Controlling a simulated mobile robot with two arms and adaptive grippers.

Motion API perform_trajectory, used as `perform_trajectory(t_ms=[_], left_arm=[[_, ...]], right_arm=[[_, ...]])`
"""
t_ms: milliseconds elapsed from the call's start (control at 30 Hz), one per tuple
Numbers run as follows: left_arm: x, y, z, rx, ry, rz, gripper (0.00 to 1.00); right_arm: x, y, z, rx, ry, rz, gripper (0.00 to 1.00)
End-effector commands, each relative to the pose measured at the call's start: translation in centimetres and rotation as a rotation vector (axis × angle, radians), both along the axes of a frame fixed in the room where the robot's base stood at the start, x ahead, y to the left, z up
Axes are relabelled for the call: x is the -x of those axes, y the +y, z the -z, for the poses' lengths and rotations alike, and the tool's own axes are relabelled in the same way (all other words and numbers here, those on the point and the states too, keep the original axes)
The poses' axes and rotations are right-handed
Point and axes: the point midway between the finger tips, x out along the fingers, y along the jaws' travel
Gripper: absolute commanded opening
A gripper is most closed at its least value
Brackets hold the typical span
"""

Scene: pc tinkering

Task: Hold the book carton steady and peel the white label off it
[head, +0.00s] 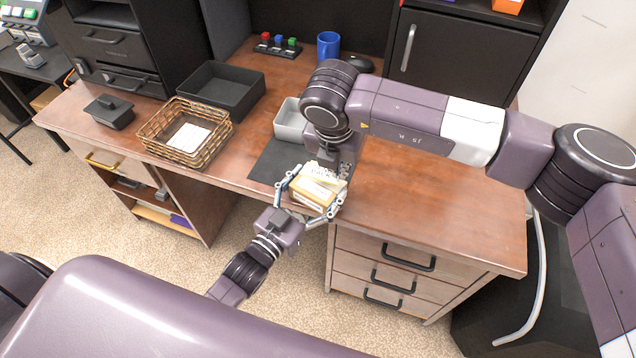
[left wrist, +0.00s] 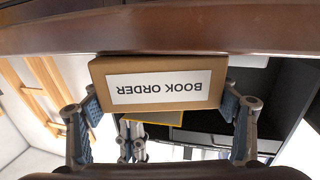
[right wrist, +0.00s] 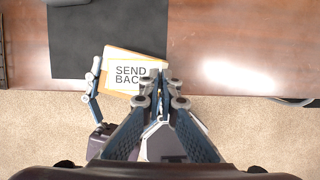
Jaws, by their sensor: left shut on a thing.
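The book carton (head: 309,200) is a small tan box at the desk's front edge. In the left wrist view its face (left wrist: 98,80) bears an upside-down "BOOK ORDER" panel. My left gripper (left wrist: 165,102) is shut on the carton, one finger on each side. A white label (right wrist: 118,76) reading "SEND BACK" lies on the carton's top. My right gripper (right wrist: 160,78) is above the carton, its fingertips together at the label's right edge. Whether the label's edge is between the tips cannot be told. The right forearm and wrist partly hide the area in the head view.
A dark mat (right wrist: 100,35) lies behind the carton and a grey bin (head: 289,126) stands on the desk. A wicker basket (head: 153,143), a black tray (head: 245,98) and a blue mug (head: 328,46) stand farther off. The desk's right side (head: 440,195) is clear.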

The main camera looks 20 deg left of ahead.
Motion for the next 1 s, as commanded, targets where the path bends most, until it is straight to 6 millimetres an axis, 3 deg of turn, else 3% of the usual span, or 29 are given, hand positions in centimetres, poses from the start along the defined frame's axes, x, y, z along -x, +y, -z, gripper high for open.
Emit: perform_trajectory(t_ms=[633, 900, 933, 1000], left_arm=[[0.1, 0.0, 0.2, -0.001, 0.005, 0.0, 0.5], [0.1, 0.0, 0.2, -0.001, 0.005, 0.0, 0.5], [0.1, 0.0, 0.2, -0.001, 0.005, 0.0, 0.8], [0.1, 0.0, 0.2, -0.001, 0.004, 0.0, 0.88]], right_arm=[[-0.1, 0.0, -4.6, -0.001, -0.002, 0.0, 0.0], [0.0, 0.0, -5.0, 0.0, 0.0, 0.0, 0.0], [0.0, 0.0, -5.0, 0.0, 0.0, 0.0, 0.0], [0.0, 0.0, -5.0, 0.0, 0.0, 0.0, 0.0]])
